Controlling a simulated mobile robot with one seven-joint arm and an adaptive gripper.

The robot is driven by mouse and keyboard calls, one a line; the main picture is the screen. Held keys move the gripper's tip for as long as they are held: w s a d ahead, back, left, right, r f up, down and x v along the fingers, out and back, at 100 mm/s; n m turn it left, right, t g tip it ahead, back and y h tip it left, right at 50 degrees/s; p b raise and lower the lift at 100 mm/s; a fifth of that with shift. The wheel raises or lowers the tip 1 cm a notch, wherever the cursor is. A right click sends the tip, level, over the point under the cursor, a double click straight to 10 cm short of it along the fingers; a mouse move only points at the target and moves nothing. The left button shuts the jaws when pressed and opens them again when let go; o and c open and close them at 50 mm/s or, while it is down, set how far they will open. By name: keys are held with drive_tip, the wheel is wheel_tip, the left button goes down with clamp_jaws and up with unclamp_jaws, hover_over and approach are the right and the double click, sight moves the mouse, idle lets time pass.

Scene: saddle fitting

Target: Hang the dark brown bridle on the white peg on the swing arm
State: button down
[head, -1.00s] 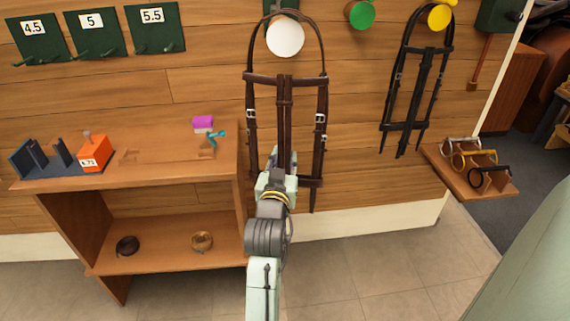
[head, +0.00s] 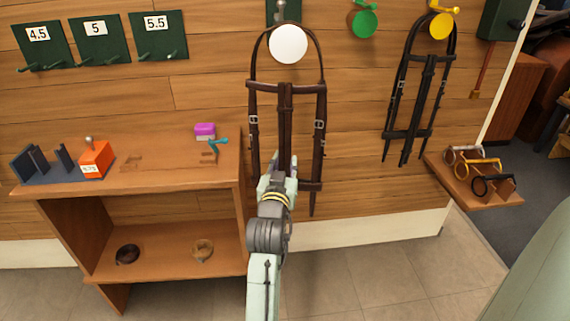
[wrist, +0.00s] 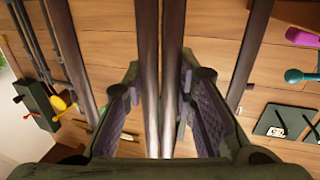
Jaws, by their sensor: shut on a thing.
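The dark brown bridle (head: 285,115) hangs upright in front of the plank wall. Its top loop arches closely over and around the white peg's round face (head: 289,44), which is unobscured. I cannot tell whether the loop rests on the peg. The swing arm (head: 282,10) shows only in part above the peg. My gripper (head: 280,170) is shut on the bridle's lower middle straps. In the wrist view, the straps (wrist: 162,70) run between my two fingers, with side straps on either side.
A black bridle (head: 424,95) hangs by the yellow peg (head: 440,25) to the right. A green peg (head: 363,22) is bare between them. A wooden shelf unit (head: 170,184) stands close at left. A small ledge (head: 474,185) with several rings is at right.

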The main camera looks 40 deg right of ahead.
idle(0.4)
drive_tip(key=c, duration=1.5)
unclamp_jaws()
drive_tip(key=shift+o, duration=1.4)
drive_tip(key=shift+f, duration=0.1)
drive_tip(key=shift+s, duration=0.1)
drive_tip(key=v, duration=1.2)
